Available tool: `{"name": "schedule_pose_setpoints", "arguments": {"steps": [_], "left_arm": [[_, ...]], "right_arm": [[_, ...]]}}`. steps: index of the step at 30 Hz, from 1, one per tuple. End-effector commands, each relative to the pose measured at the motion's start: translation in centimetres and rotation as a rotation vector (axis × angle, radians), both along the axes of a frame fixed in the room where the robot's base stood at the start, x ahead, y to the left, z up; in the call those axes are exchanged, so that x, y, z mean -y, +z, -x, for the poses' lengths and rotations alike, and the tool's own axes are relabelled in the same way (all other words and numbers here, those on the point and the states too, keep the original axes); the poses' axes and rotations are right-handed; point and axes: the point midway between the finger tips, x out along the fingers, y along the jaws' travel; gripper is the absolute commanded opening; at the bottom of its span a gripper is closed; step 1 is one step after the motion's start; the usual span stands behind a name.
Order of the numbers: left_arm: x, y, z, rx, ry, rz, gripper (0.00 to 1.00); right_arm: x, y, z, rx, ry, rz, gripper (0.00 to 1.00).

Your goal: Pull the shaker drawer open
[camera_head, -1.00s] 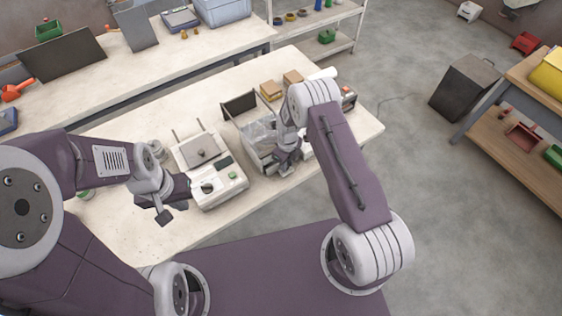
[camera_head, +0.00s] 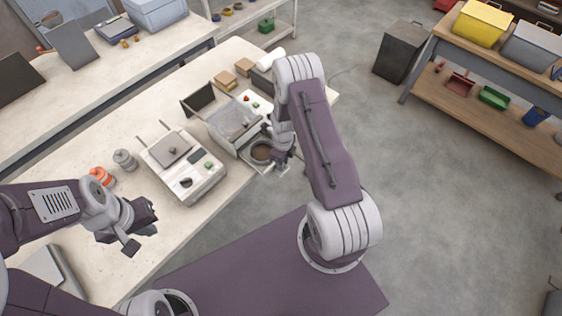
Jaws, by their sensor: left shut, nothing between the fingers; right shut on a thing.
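The shaker is the grey-sided machine with a clear bin (camera_head: 232,118) on the table. Its drawer (camera_head: 262,152) sticks out of the front toward me, showing a round opening with brown contents. My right gripper (camera_head: 283,160) is at the drawer's front right and is shut on its handle; the arm and wrist hide much of the grip.
A white scale-like device (camera_head: 185,165) stands left of the shaker. Grey and orange jars (camera_head: 125,159) stand further left. Cardboard boxes (camera_head: 225,80) and a white roll (camera_head: 271,59) are behind. The floor (camera_head: 430,200) at right is clear.

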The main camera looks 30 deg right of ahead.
Motion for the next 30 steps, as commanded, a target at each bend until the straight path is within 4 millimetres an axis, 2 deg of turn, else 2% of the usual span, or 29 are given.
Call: {"name": "schedule_pose_setpoints", "arguments": {"steps": [8, 9, 21, 26, 30], "left_arm": [[0.0, 0.0, 0.0, 0.000, 0.000, 0.000, 0.00], [0.0, 0.0, 0.0, 0.000, 0.000, 0.000, 0.00], [0.0, -0.2, 0.0, 0.000, 0.000, 0.000, 0.00], [0.0, -1.1, 0.0, 0.000, 0.000, 0.000, 0.00], [0.0, -1.9, 0.0, 0.000, 0.000, 0.000, 0.00]], "right_arm": [[0.0, 0.0, 0.1, -0.001, 0.000, 0.000, 0.00], [0.0, 0.0, 0.0, -0.001, 0.000, 0.000, 0.31], [0.0, 0.4, 0.0, 0.000, -0.001, 0.000, 0.32], [0.0, 2.6, -0.1, 0.003, 0.000, 0.000, 0.32], [0.0, 5.3, -0.1, 0.003, 0.000, 0.001, 0.32]]}}
